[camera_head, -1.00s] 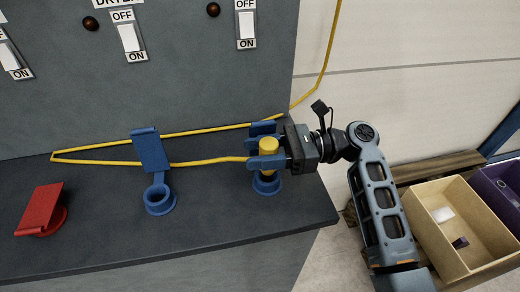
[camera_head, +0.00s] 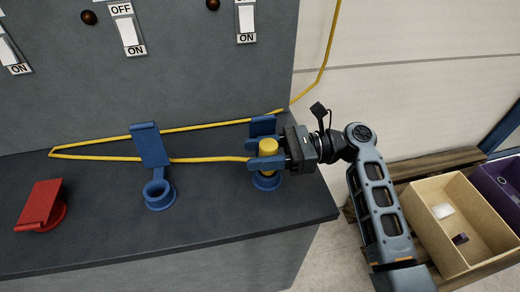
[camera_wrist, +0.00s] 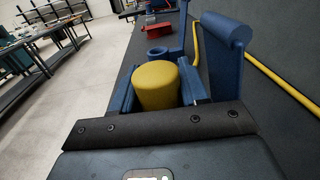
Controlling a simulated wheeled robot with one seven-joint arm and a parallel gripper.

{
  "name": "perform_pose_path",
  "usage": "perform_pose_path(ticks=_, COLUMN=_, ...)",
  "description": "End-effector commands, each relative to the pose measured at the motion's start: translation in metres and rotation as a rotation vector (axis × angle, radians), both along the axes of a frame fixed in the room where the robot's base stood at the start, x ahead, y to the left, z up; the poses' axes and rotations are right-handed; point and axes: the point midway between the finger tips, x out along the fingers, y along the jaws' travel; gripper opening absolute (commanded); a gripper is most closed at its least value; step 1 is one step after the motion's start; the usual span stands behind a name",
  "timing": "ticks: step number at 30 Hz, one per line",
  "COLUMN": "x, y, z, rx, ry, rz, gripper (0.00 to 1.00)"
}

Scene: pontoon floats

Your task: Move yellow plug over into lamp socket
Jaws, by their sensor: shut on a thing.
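The yellow plug (camera_head: 268,146) is upright between the blue fingers of my gripper (camera_head: 266,154), which are shut on it. It stands at the right blue socket (camera_head: 267,182), whose blue lid (camera_head: 263,126) is raised behind it. The near finger hides the plug's lower end, so I cannot tell how deep it sits. The wrist view shows the plug (camera_wrist: 156,86) between the fingers and the raised lid (camera_wrist: 224,50) beside it. A second blue socket (camera_head: 159,195), empty with its lid up, is to the left. I see no lamp label.
A red socket (camera_head: 41,207) with its lid down is at the far left of the dark bench (camera_head: 110,245). The yellow cable (camera_head: 205,160) runs along the bench past the middle lid. A panel with switches (camera_head: 128,33) stands behind. A tan crate (camera_head: 425,220) is right.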

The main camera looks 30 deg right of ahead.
Motion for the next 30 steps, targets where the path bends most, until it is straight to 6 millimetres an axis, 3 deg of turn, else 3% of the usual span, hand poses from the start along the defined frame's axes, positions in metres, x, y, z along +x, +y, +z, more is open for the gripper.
perform_pose_path(ticks=28, x=0.0, y=0.0, z=-0.022, rx=0.0, ry=-0.001, rz=0.0, gripper=0.1)
perform_pose_path(ticks=29, x=0.0, y=0.0, z=-0.021, rx=0.0, ry=-0.001, rz=0.0, gripper=0.46)
perform_pose_path(ticks=30, x=0.0, y=0.0, z=-0.021, rx=0.0, ry=-0.001, rz=0.0, gripper=0.49)
